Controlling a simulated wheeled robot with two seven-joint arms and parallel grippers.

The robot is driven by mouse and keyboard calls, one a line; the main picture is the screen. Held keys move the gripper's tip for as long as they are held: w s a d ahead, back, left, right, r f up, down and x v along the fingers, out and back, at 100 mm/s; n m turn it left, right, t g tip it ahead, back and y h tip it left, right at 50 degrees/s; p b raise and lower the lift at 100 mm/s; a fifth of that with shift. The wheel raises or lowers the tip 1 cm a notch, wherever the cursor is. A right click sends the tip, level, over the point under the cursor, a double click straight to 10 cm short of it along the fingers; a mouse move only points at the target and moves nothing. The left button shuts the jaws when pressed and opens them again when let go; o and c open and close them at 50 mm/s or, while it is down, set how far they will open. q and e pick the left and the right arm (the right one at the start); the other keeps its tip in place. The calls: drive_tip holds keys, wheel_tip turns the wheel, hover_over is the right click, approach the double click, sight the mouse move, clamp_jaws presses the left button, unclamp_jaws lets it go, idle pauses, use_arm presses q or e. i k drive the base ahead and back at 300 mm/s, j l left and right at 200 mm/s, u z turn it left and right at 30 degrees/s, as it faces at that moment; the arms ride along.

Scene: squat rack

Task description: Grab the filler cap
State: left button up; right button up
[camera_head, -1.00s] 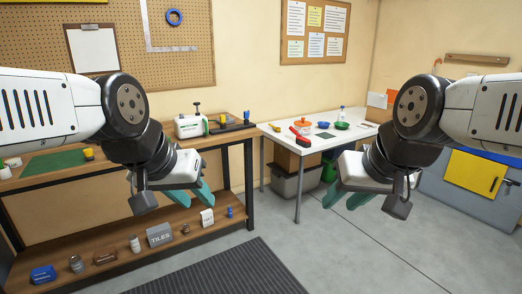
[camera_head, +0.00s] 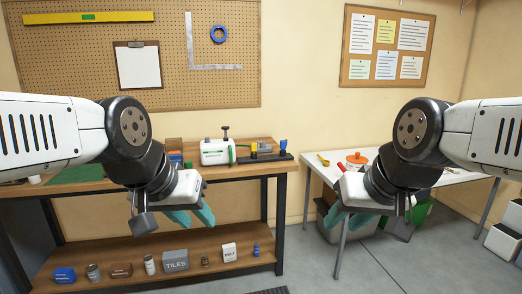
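A white tank-like unit (camera_head: 215,152) with green lettering stands on the wooden workbench (camera_head: 238,169). A black knob-like cap (camera_head: 226,130) sticks up from its top; I cannot tell for certain whether this is the filler cap. My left gripper (camera_head: 191,217) hangs in front of the workbench, below and nearer than the unit. Its teal fingers are apart and empty. My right gripper (camera_head: 348,219) hangs in front of the white table, well to the right of the unit. Its teal fingers are also apart and empty.
A dark tray (camera_head: 266,159) with small yellow and blue items sits right of the unit. The lower shelf (camera_head: 215,266) holds boxes and jars. The white table (camera_head: 455,177) at right carries an orange-lidded pot (camera_head: 357,159), partly hidden by my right arm. Grey floor is free between them.

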sight(188, 164)
drive_tip(key=u, duration=0.7)
drive_tip(key=i+u, duration=0.15)
drive_tip(key=i, duration=0.95)
drive_tip(key=i+l+u, duration=0.2)
drive_tip(key=i, duration=0.95)
drive_tip(key=j, duration=0.1)
